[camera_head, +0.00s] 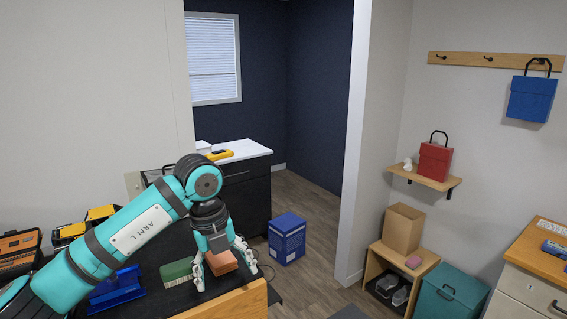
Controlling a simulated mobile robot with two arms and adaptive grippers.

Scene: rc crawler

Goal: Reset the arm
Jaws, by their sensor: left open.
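My left arm comes in from the left, bends at a joint above the dark bench and points down. My left gripper (224,268) is open at its lower end. Its fingers are spread to either side of an orange-brown block (221,262) near the bench's right edge. I cannot tell whether the fingers touch the block, and the gripper hides part of its top. My right gripper is not in view.
A green block (177,271) and a blue holder (116,289) are on the bench near my arm. Open tool cases (18,243) stand at left. A blue box (287,239) is on the floor beyond. Open floor lies right of the bench.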

